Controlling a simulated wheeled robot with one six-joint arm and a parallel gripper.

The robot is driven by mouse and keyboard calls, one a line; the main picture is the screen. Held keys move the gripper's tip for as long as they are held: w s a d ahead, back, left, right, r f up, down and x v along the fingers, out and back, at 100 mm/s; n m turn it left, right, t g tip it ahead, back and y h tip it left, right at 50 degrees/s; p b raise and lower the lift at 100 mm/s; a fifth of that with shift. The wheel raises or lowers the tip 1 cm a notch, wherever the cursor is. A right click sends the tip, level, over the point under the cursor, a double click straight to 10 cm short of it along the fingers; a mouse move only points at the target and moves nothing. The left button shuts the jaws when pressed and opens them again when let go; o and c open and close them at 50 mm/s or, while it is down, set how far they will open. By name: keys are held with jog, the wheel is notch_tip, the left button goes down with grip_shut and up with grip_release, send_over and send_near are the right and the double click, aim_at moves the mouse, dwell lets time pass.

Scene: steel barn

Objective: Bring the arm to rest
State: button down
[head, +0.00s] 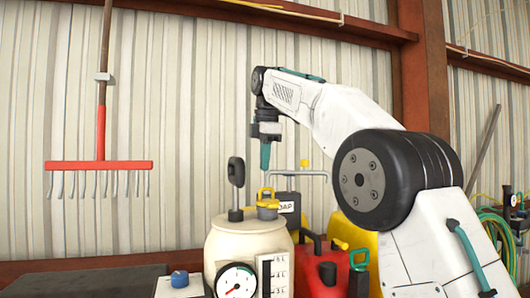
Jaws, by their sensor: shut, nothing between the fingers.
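My arm (350,115) reaches up from the lower right, bends at the large black joint, and extends left. My gripper (265,155) points down at the arm's end, shut and empty, with narrow green fingers. It hangs in front of the corrugated wall. In the picture it is just above the yellow clip on top of the cream tank, and I see no contact.
A cream tank (248,250) with a gauge, a red can (325,265) and a black soap container (288,207) crowd the area below. A red rake (100,165) hangs on the left wall. Green hoses (497,235) hang at right. The upper middle is clear.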

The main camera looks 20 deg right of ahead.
jog(key=r, duration=0.4)
jog(key=shift+s+r, duration=0.2)
jog(key=shift+s, duration=0.2)
jog(key=s+d+f+m, duration=0.2)
jog(key=s+f+m, duration=0.3)
jog(key=s, duration=0.5)
jog(key=s+d+f+m, duration=0.3)
jog(key=s+f+m, duration=0.2)
jog(key=s, duration=0.5)
jog(key=s+d+f+m, duration=0.1)
jog(key=s+f+m, duration=0.7)
jog(key=s+f, duration=1.4)
notch_tip(320, 180, down, 4)
jog(key=shift+d+r+g, duration=0.15)
jog(key=shift+d+g, duration=0.05)
jog(key=shift+g, duration=0.1)
